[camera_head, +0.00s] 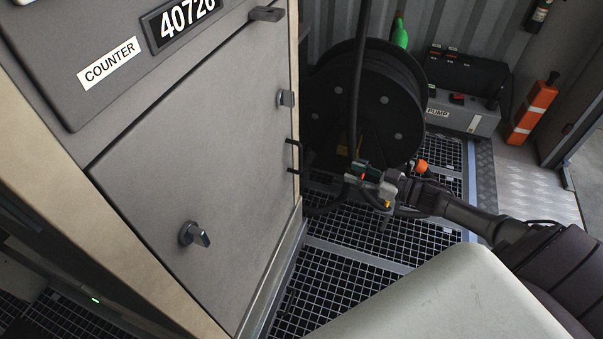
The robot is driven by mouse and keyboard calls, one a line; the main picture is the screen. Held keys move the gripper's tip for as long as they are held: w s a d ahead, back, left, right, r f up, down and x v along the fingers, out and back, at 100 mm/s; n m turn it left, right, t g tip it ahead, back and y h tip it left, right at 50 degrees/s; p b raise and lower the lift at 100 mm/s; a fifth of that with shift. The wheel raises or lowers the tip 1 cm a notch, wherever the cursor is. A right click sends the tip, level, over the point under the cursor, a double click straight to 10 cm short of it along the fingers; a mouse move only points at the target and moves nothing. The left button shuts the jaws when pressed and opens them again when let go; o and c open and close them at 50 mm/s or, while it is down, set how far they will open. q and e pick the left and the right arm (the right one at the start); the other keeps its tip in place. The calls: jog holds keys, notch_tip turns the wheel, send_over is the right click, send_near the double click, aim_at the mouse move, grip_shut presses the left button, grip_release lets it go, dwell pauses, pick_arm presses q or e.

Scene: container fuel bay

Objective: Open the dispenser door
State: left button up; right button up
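The dispenser door (205,160) is a grey panel on the cabinet below the COUNTER label. It looks closed, flush with its frame. My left gripper is out of view.
A black hose reel (365,100) stands behind my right gripper, with a dark vertical hose in front. The floor is metal grating (335,270), open beside the cabinet.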

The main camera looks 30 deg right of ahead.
aim_at(301, 170)
notch_tip(301, 170, up, 7)
jog(key=s+a+n+g+y+b, duration=0.1)
jog(key=a+n+g+y+b, duration=0.25)
jog(key=y, duration=0.25)
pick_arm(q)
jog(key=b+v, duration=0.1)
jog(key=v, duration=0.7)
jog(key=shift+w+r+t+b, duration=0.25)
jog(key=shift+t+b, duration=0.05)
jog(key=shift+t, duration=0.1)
pick_arm(e)
jog(key=shift+n, duration=0.25)
jog(key=shift+x, duration=6.5)
jog(key=shift+w+d, duration=0.1)
jog(key=shift+w, duration=0.05)
grip_shut()
